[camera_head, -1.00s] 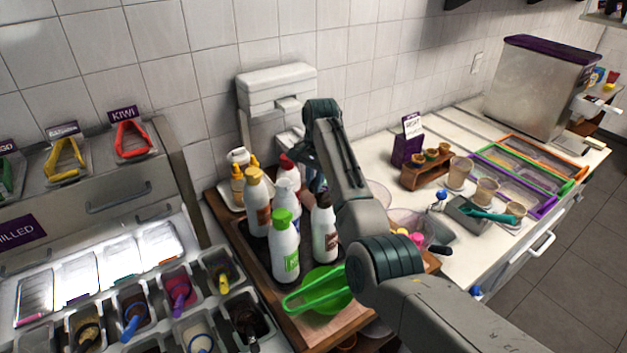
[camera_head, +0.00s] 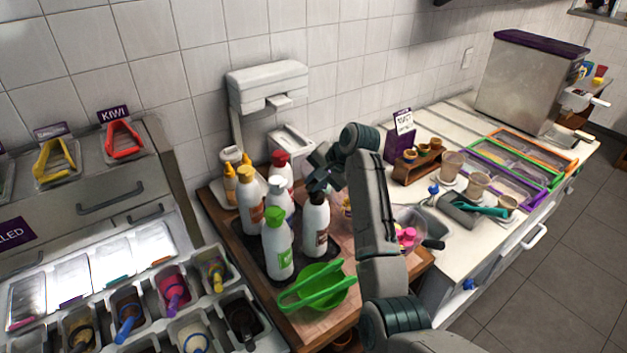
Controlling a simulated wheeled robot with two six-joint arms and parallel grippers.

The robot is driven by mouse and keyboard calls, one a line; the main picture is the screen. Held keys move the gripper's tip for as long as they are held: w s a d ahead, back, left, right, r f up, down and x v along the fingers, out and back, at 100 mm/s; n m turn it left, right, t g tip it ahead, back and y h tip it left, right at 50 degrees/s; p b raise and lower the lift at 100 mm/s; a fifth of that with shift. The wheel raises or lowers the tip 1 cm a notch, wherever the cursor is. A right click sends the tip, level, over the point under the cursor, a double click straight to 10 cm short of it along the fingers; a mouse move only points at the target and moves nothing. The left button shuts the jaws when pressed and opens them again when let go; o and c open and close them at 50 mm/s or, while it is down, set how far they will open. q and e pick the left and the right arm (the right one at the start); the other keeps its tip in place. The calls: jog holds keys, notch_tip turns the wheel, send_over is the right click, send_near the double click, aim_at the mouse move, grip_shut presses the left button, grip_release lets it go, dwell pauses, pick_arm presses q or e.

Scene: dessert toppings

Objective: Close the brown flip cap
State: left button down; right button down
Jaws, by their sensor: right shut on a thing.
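The bottle with the brown label (camera_head: 315,232) stands upright on the dark mat of the wooden tray, at the right of a group of white squeeze bottles. Its brown flip cap (camera_head: 316,197) is at its top, small and dark, partly covered by my gripper; I cannot tell whether the lid is up or down. My right gripper (camera_head: 318,183) comes down from the upper right and is shut at the top of this bottle, on the cap as far as I can see. Its fingertips are small and blend with the dark cap. My left gripper is not in view.
A green bowl with tongs (camera_head: 318,288) lies in front on the wooden tray (camera_head: 216,212). A white dispenser (camera_head: 268,90) is on the wall behind.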

dwell(0.4)
jog(key=c, duration=1.4)
grip_release()
jog(key=shift+d+r, duration=0.15)
jog(key=shift+d, duration=0.05)
jog(key=b+v, duration=0.4)
jog(key=v, duration=0.6)
jog(key=shift+s+d+r+b, duration=0.1)
jog(key=shift+s+r+b, duration=0.1)
jog(key=shift+s+b, duration=0.1)
